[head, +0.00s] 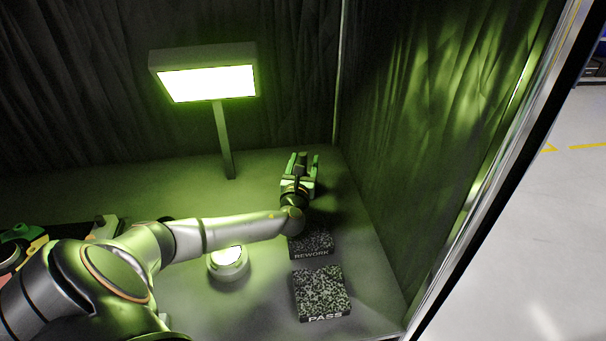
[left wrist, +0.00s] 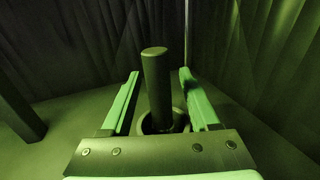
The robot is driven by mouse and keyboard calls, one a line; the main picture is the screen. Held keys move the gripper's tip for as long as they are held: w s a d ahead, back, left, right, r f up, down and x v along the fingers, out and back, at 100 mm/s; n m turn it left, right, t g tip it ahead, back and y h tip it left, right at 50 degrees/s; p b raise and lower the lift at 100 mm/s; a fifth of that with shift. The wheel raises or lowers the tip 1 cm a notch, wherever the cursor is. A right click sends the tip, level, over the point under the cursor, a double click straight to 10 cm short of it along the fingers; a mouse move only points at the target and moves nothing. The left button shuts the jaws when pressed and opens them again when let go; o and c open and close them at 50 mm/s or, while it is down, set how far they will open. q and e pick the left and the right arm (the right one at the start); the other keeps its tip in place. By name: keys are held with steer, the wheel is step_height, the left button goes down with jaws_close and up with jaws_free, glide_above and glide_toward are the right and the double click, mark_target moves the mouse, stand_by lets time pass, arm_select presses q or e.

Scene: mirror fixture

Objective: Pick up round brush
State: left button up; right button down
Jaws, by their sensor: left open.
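The round brush appears to be the dark upright cylinder (left wrist: 157,85) in the left wrist view, its lower end within a dark round ring or base (left wrist: 178,121). Whether that base is part of it or a holder, I cannot tell. In the head view it is a small dark post (head: 299,172). My left gripper (head: 304,157) is open at the back right of the table, its green fingers on either side of the post. In the left wrist view the fingers (left wrist: 160,74) show gaps on both sides of the cylinder. My right gripper is not in view.
A lit lamp panel (head: 208,84) stands on a post at the back. A speckled REWORK mat (head: 312,244) and PASS mat (head: 322,288) lie in front of the gripper. A round white-topped device (head: 228,264) sits under my arm. Dark curtains close the back and right.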

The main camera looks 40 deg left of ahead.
arm_select(q)
steer(key=shift+w+a, duration=0.2)
steer(key=shift+w, duration=0.15)
jaws_close()
stand_by(0.3)
